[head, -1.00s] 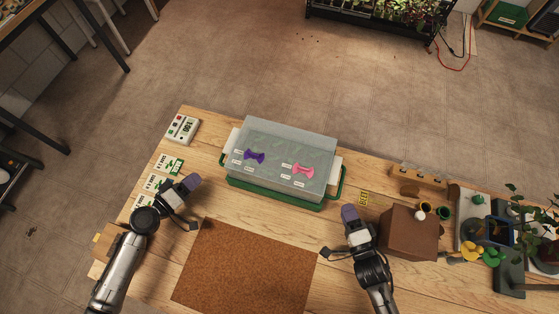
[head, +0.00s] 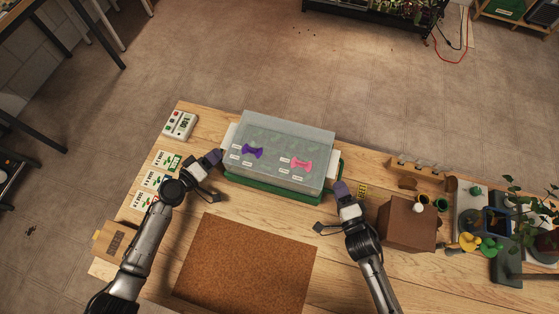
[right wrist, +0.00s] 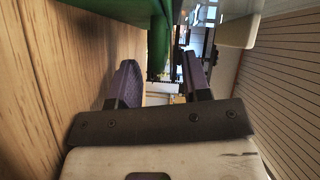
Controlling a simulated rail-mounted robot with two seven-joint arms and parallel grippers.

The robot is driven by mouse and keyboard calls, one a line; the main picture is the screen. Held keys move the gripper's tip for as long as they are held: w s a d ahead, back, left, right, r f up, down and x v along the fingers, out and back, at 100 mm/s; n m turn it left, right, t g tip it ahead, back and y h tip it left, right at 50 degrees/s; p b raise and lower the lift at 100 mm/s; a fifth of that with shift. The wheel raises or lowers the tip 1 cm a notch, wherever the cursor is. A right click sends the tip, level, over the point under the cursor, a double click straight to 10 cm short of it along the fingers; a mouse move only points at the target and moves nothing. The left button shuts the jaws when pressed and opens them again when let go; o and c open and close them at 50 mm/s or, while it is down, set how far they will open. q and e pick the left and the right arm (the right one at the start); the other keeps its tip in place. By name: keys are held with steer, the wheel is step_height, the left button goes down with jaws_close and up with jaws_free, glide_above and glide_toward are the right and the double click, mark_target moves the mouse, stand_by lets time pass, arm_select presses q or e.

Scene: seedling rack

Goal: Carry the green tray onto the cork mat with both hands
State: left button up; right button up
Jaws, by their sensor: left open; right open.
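The green tray (head: 270,192) stands on the wooden table under a clear, boxy cover (head: 285,130), with a purple and a pink bow-shaped piece on top. The cork mat (head: 245,265) lies bare in front of it, apart from the tray. My left gripper (head: 218,157) is open at the tray's left end. My right gripper (head: 341,188) is open by its right end. In the right wrist view, the open right fingers (right wrist: 160,82) point at the green tray end and handle (right wrist: 158,42), with nothing held. Contact on the left is too small to tell.
A brown box (head: 408,224) stands to the right of my right gripper, with pots, a plant and small tools beyond it. Seed cards (head: 150,180) and a white meter (head: 181,125) lie at the left edge. A yellow tag (head: 362,191) lies near the tray's right end.

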mark_target(221, 150)
arm_select(q)
steer(key=shift+x, duration=2.1)
arm_select(e)
steer(key=shift+x, duration=1.15)
arm_select(q)
steer(key=c, duration=0.8)
arm_select(e)
steer(key=c, duration=0.8)
arm_select(q)
steer(key=shift+f, duration=0.1)
arm_select(e)
jaws_close()
arm_select(q)
steer(key=shift+s+a+f, duration=0.1)
steer(key=shift+f, duration=0.1)
steer(key=shift+r, duration=0.2)
arm_select(e)
steer(key=shift+r, duration=0.15)
